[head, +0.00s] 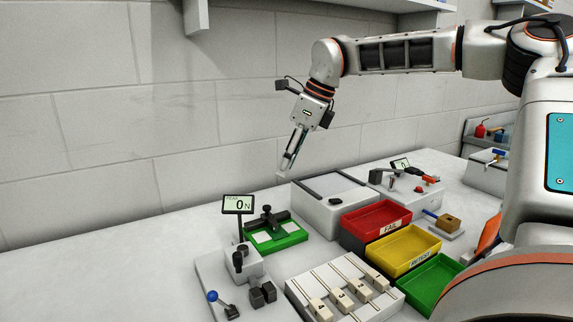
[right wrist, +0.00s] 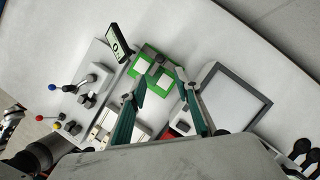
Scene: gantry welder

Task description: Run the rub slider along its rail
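No part is labelled as the rub slider. A white block (head: 342,288) at the front carries several numbered cream sliders (head: 340,296) in parallel slots. Behind it, a green fixture (head: 285,240) with white pads has a black bar and knob (head: 267,216) across it; I cannot tell which of these is the rub slider. My right gripper (head: 284,172) points down in the air above and behind the fixture, apart from everything. In the right wrist view its fingers (right wrist: 160,80) are spread and empty, with the green fixture (right wrist: 144,64) beyond them. My left gripper is not in view.
A display reading 0 N (head: 238,204) stands left of the fixture. A grey box with a framed top (head: 330,214) is to its right. Red (head: 377,220), yellow (head: 403,251) and green (head: 432,280) trays stand right. A blue-knobbed lever (head: 222,304) is at the front left. The left bench is clear.

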